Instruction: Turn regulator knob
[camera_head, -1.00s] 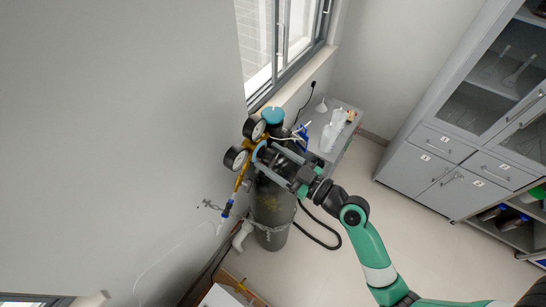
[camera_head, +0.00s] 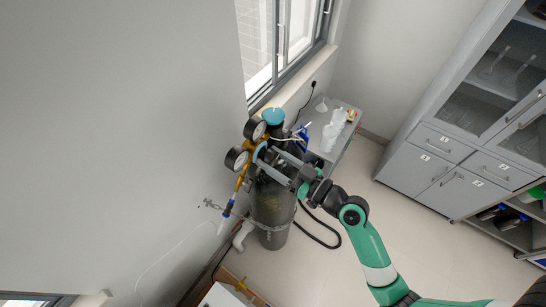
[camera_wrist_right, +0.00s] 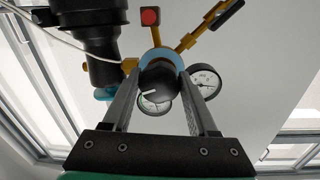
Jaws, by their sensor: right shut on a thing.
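The black regulator knob (camera_wrist_right: 160,86), with a light mark on its face, sits between the fingers of my right gripper (camera_wrist_right: 160,76) in the right wrist view. The gripper is shut on it, one finger on each side. A light blue ring (camera_wrist_right: 157,53) shows behind the knob. In the head view my right gripper (camera_head: 266,158) reaches the regulator from the right and mostly hides the knob. Two pressure gauges flank the regulator, an upper one (camera_head: 254,129) and a lower one (camera_head: 236,158). My left gripper is not in view.
The dark gas cylinder (camera_head: 272,212) stands by the wall, held by a chain. A black hose curves over the floor beside it. A small bench (camera_head: 347,130) with bottles stands behind. Grey cabinets (camera_head: 430,155) stand at right. Floor between is clear.

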